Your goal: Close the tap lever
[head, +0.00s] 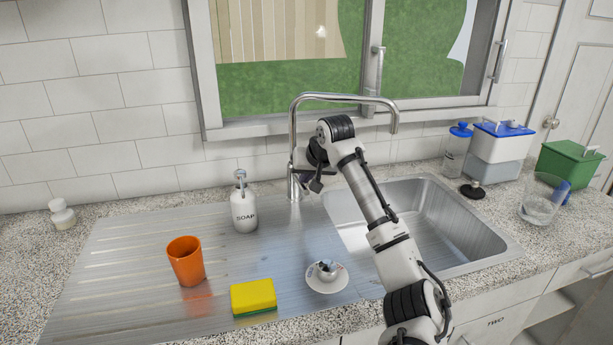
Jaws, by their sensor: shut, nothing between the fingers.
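The chrome tap (292,130) stands behind the sink, with its spout arching to the right over the basin. The tap lever is not clearly visible; my arm covers the area to the right of the tap's base. My gripper (312,186) is shut and empty, close beside the lower part of the tap column. I cannot tell whether it touches the tap or the lever. No water stream shows below the spout.
The sink basin (440,225) is right. Bottle (455,152), containers (497,148) and clear jug (541,203) stand further right.

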